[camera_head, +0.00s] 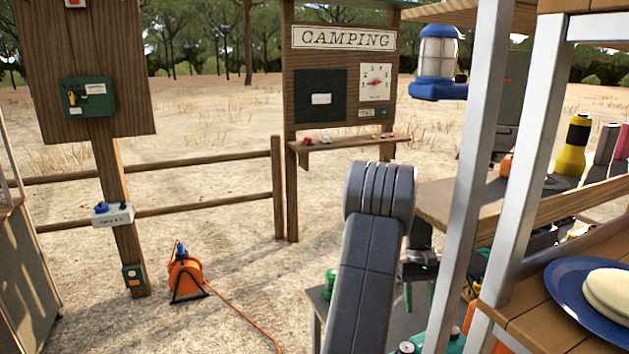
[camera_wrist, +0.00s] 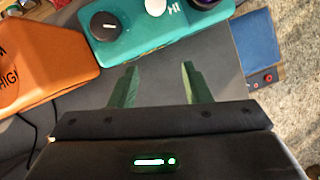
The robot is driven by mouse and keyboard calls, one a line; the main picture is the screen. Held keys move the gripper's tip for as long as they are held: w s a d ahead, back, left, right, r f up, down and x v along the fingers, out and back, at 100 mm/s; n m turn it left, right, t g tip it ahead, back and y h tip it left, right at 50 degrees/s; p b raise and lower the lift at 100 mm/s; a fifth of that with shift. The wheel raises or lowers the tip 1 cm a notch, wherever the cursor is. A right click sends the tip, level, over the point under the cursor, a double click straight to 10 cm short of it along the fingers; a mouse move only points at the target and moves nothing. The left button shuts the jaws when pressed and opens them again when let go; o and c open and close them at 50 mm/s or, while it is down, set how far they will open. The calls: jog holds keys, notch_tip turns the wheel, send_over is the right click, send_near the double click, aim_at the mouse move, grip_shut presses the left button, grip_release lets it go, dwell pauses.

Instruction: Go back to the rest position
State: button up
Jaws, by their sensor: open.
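My gripper (camera_wrist: 157,85) shows in the wrist view with its two green fingers apart and nothing between them. It is over a dark grey surface (camera_wrist: 205,65), just short of a teal box (camera_wrist: 130,38) with a black knob. An orange box (camera_wrist: 40,60) with dark lettering is to the left of the fingers. In the head view my grey arm rises in the lower middle and bends down behind itself. The gripper is mostly hidden there, low beside the shelving.
Shelving with a metal post (camera_head: 476,170) stands close on the right of my arm. A blue plate (camera_head: 590,300) and a blue lantern (camera_head: 438,60) are on that side. An orange cable reel (camera_head: 186,275) stands on the ground at left. Open sandy ground lies between.

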jog(key=s, duration=0.6)
jog(key=shift+d+r+p, duration=0.1)
jog(key=shift+d+p, duration=0.1)
jog(key=shift+p, duration=0.15)
jog(key=s+f, duration=0.2)
jog(key=f, duration=0.1)
jog(key=shift+f+n, duration=0.15)
jog(key=shift+n, duration=0.25)
jog(key=shift+a+n+h+b, duration=0.15)
jog(key=shift+n+h+b, duration=0.45)
jog(key=shift+n, duration=0.5)
jog(key=n+t+h+b, duration=0.1)
jog(key=n+b, duration=0.1)
jog(key=n, duration=0.2)
jog(key=shift+a+b, duration=0.1)
jog(key=shift+b, duration=0.2)
jog(key=n+t+h+b, duration=0.1)
jog(key=n+b, duration=0.1)
jog(key=n, duration=0.1)
jog(key=shift+s+a+n+b, duration=0.1)
jog(key=shift+s+n+b, duration=0.05)
jog(key=shift+n+b, duration=0.25)
jog(key=shift+s+n+t+b, duration=0.1)
jog(key=shift+n+t+b, duration=0.4)
jog(key=shift+n, duration=0.4)
jog(key=shift+r, duration=0.25)
